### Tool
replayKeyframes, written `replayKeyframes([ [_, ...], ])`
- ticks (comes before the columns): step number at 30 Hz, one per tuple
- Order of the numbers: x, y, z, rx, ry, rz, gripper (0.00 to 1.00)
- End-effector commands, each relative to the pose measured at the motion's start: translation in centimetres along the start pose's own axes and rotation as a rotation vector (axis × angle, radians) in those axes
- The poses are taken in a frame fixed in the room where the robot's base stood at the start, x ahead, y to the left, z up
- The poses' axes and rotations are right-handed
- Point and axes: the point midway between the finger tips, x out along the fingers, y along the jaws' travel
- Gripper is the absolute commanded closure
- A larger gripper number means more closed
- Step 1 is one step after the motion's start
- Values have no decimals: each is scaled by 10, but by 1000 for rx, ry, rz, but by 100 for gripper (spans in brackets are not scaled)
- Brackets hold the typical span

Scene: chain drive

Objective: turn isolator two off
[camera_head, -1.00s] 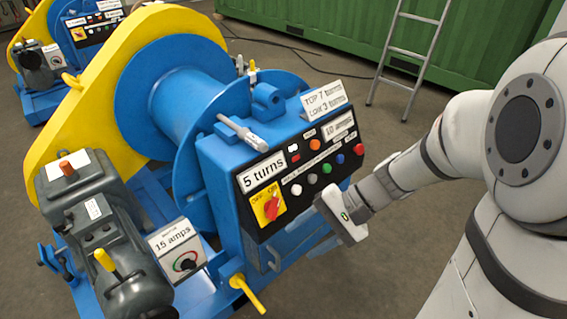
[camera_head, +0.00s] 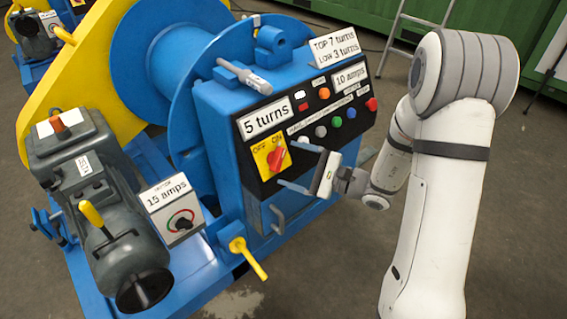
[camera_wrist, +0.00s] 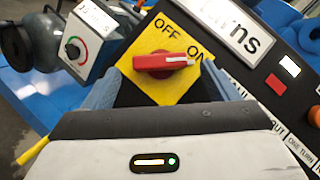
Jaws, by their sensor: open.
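The red isolator handle (camera_head: 277,158) sits on a yellow OFF/ON plate (camera_head: 262,150) at the left of the black panel on the near blue winch. In the wrist view the handle (camera_wrist: 160,63) lies nearly level, its right end toward the ON mark; OFF is above it. No isolator number is readable. My gripper (camera_head: 298,167) is open just right of the handle in the head view. In the wrist view my gripper's fingers (camera_wrist: 166,78) stand left and right of the handle, apart from it and holding nothing.
Push buttons and lamps (camera_head: 321,131) fill the panel's right side. A 15 amps box with a dial (camera_head: 176,218) stands at lower left. A yellow lever (camera_head: 248,258) sticks out below the panel. Another winch (camera_head: 36,38) is at the far left. The floor in front is open.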

Motion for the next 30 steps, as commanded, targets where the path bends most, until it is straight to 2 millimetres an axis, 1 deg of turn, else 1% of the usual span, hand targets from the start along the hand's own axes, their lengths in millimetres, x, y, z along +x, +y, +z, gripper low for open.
replayKeyframes([
  [1, 8, 1, 0, -1, -2, 3, 19],
  [3, 17, 1, 0, 0, -2, 3, 19],
  [7, 29, 1, 0, 0, -1, 2, 19],
  [10, 33, 0, 0, 0, 0, 1, 19],
  [17, 33, 0, 0, 1, 1, 0, 19],
  [20, 33, 0, 0, 1, 1, 1, 26],
  [30, 33, 0, 0, 1, 0, 1, 53],
])
